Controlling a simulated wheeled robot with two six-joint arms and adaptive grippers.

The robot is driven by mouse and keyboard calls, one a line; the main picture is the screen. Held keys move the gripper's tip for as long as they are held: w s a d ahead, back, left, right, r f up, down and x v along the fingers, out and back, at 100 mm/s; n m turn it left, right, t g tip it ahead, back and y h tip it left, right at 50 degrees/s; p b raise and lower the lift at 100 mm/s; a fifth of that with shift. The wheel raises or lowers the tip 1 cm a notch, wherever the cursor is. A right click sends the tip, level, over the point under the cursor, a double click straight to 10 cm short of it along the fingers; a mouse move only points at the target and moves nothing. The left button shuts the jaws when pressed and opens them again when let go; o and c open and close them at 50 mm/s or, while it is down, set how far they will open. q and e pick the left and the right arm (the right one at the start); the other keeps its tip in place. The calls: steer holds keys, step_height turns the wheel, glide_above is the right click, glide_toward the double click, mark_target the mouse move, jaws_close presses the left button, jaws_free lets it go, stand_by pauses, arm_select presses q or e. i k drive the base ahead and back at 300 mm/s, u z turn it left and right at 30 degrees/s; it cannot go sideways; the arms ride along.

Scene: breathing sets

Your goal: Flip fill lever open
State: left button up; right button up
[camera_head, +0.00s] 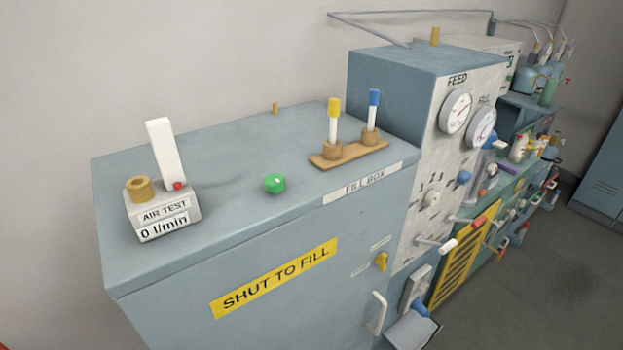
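The pale panel (416,220) on the front of a tall grey-blue cabinet carries a gauge marked FEED (455,111) and a gauge marked FILL (482,127). A lever with a white grip (447,246) sticks out from the panel's lower part. A lever with a red grip (478,221) sticks out above and right of it. A blue knob (463,177) sits under the gauges. No readable label tells which lever is the fill lever. Neither of my grippers is in view.
Grey floor (565,290) is clear at right.

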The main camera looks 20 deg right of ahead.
mark_target(445, 248)
steer(key=z, duration=1.65)
steer(key=k, duration=0.65)
steer(key=z, duration=0.55)
steer(key=i, duration=1.2)
steer(key=u, duration=0.5)
